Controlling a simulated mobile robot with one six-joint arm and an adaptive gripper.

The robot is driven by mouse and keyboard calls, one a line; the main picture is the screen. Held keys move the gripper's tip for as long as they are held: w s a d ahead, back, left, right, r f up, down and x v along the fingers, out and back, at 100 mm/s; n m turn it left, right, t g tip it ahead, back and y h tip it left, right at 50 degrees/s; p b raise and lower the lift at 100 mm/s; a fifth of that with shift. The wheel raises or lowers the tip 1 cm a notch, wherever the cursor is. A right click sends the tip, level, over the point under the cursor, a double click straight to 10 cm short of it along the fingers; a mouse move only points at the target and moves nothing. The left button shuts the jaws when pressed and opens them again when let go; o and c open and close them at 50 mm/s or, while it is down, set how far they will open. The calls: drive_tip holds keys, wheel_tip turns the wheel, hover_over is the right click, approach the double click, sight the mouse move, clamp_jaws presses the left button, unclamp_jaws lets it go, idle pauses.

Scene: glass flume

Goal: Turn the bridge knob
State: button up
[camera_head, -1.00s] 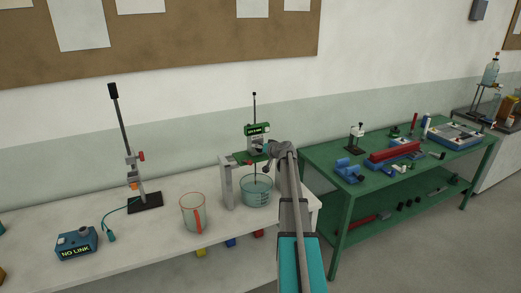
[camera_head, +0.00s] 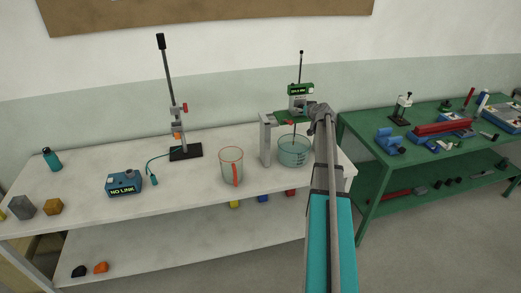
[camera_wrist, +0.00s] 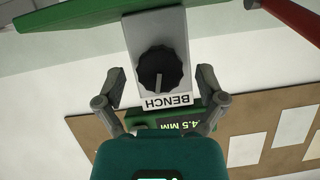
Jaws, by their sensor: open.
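The bridge knob is a black ridged dial (camera_wrist: 160,70) with a white pointer mark, on a grey block labelled BENCH (camera_wrist: 168,101) in the wrist view. My gripper (camera_wrist: 159,78) is open, one finger on each side of the knob, with gaps showing between fingers and knob. In the head view the bridge stands on a grey post (camera_head: 265,140) and carries a green display unit (camera_head: 300,90). My gripper (camera_head: 316,108) is at its right side there; the knob itself cannot be made out in that view.
A glass bowl of bluish liquid (camera_head: 294,153) stands beneath the bridge. A red-handled jug (camera_head: 231,166), a lever stand (camera_head: 185,152) and a blue NO LINK box (camera_head: 124,183) are to the left on the white bench (camera_head: 90,212). A green table (camera_head: 375,150) stands right.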

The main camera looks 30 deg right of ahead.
drive_tip(key=p+v, duration=0.5)
drive_tip(key=v, duration=0.8)
drive_tip(key=a+f+n+g+y+b, duration=0.1)
drive_tip(key=a+f, duration=0.4)
drive_tip(key=a, duration=0.7)
drive_tip(key=a+f+n+g+y+b, duration=0.1)
drive_tip(key=a+f+g+y+b, duration=0.2)
drive_tip(key=a, duration=1)
drive_tip(key=shift+w+a+f+g+y, duration=0.25)
drive_tip(key=shift+f+g+y, duration=0.35)
drive_tip(key=shift+f, duration=0.4)
drive_tip(key=shift+a, duration=0.1)
